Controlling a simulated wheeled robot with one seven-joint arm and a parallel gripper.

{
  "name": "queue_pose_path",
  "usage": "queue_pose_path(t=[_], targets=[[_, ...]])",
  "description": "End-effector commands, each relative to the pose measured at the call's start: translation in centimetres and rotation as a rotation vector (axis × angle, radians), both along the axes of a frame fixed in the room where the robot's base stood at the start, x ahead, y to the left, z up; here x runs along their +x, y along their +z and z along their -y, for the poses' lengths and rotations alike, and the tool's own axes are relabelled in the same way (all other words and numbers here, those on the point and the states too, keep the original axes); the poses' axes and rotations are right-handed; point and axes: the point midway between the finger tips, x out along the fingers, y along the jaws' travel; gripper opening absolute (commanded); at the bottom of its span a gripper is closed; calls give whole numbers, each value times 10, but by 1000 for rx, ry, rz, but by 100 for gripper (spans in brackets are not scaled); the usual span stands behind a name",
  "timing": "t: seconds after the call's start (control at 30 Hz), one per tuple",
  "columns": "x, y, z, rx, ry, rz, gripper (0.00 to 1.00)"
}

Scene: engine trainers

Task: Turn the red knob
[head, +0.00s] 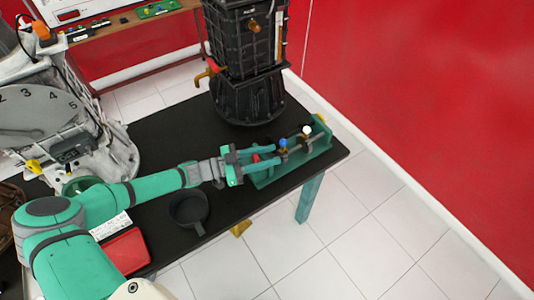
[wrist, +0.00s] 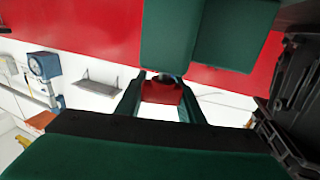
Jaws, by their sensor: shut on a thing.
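The red knob (head: 256,158) is at the near left end of a green stand (head: 318,148) on the black table. A blue knob (head: 283,142) and a white knob (head: 306,130) stand farther along it. My gripper (head: 268,157) reaches in from the left, with one finger on each side of the red knob. In the wrist view the red knob (wrist: 162,92) shows between the two dark green fingers, and my gripper (wrist: 161,98) is shut on it. The knob's underside and stem are mostly hidden.
A tall black machine (head: 247,60) with an orange tap stands behind on the black table (head: 165,120). A grey engine with a numbered dial (head: 40,112) is at the left. A black pan (head: 188,208) and a red box (head: 127,250) lie below my arm.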

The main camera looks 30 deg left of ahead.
Motion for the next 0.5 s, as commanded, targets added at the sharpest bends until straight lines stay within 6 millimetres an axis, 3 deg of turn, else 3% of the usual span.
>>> queue_pose_path(t=[0.5], targets=[[-5,-2,2,3,-179,-3,12]])
